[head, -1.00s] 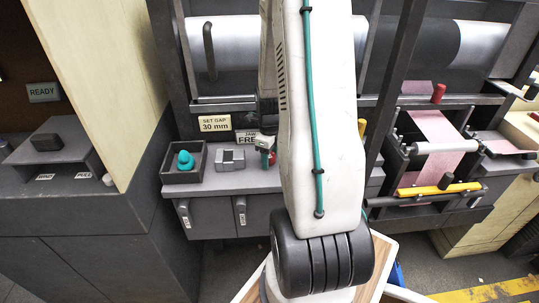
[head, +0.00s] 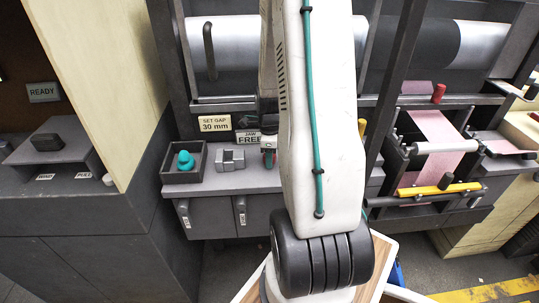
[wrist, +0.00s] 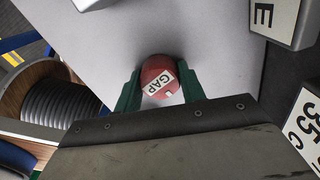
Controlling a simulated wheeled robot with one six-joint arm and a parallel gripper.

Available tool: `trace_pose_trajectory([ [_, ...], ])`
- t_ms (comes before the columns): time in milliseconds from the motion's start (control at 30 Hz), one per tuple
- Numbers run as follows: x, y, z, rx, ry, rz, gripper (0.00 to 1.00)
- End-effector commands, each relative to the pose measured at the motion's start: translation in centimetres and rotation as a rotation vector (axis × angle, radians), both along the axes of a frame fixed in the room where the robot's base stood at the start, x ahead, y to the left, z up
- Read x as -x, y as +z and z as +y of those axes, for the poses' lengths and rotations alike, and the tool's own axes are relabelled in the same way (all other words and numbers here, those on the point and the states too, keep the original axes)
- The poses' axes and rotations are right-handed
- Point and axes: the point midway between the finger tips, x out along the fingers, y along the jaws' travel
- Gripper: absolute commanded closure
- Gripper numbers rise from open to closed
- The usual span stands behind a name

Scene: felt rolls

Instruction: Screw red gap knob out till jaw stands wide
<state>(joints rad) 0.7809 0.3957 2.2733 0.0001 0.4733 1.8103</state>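The red gap knob (wrist: 157,75) shows in the wrist view with a white GAP label, tilted in the picture. My gripper (wrist: 159,72) has its two green fingers on either side of the knob, close against it. In the head view my gripper (head: 268,147) is partly hidden behind my arm, with a small bit of red (head: 268,159) below it. A sign reading JAW FREE (head: 248,137) stands just left of it. The jaw itself cannot be made out in either view.
A SET GAP 30 mm sign (head: 214,123) is left of the jaw sign. On the ledge (head: 205,190) stand a dark tray (head: 168,177) with a teal piece (head: 185,160) and a grey notched block (head: 230,158). A pink web (head: 437,130) runs at right.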

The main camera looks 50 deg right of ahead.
Motion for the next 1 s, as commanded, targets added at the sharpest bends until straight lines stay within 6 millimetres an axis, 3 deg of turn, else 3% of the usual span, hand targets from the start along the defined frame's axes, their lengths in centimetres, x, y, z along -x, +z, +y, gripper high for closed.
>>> trace_pose_trajectory([
  [167, -0.03, 0.00, -0.03, 0.001, -0.043, -0.001, 0.92],
  [600, -0.01, -0.07, 0.06, 0.001, -0.660, -0.001, 0.92],
  [1000, -0.01, -0.11, 0.06, 0.001, -0.725, -0.001, 0.92],
])
